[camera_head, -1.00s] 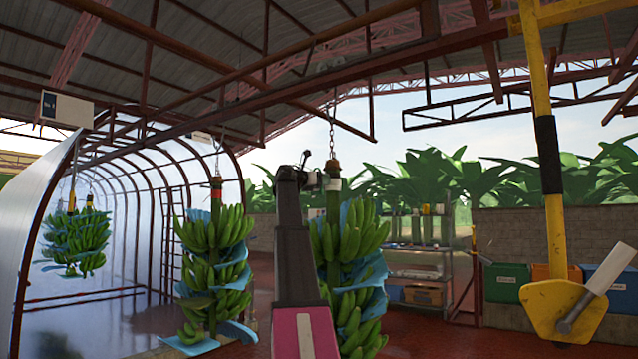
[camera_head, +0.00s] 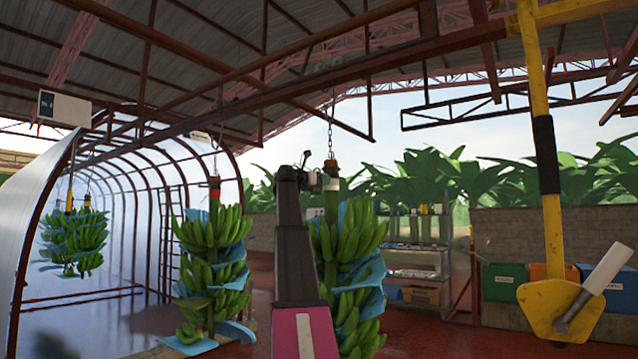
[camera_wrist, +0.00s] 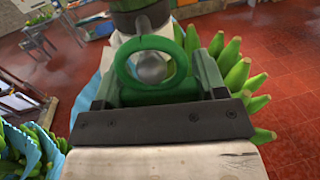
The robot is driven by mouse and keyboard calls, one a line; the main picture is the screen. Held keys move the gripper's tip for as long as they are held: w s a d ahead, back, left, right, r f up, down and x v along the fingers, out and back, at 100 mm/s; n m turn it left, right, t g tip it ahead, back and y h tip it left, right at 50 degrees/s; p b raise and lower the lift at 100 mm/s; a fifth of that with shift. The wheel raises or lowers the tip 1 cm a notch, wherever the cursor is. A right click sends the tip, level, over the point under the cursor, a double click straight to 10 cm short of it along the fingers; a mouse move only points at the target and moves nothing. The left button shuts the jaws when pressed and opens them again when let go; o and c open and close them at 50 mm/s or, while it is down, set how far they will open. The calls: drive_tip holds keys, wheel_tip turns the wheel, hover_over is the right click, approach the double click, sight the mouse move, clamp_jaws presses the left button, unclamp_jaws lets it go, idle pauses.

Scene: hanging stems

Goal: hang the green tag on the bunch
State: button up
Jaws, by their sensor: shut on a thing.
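The green tag (camera_wrist: 121,70) shows in the wrist view as a dark green ring on a flat green base. My gripper (camera_wrist: 160,92) is shut on that base, below the ring. A rounded grey end shows through the ring, under a dark fitting (camera_wrist: 140,20). I cannot tell whether the ring is around anything. The banana bunch (camera_head: 350,245) hangs from a chain in the head view, partly hidden by my arm. Its green bananas also show behind the tag in the wrist view (camera_wrist: 235,70). In the head view my gripper (camera_head: 322,180) is beside the bunch's top; the tag is too small to make out.
A second bunch (camera_head: 212,240) with blue sheets hangs to the left, with more bunches (camera_head: 75,235) inside the arched tunnel. A yellow post (camera_head: 545,150) hangs at the right. Shelves (camera_head: 420,262) and coloured bins (camera_head: 503,283) stand behind. Red floor is open between.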

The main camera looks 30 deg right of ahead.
drive_tip(key=shift+x, duration=0.85)
idle(0.5)
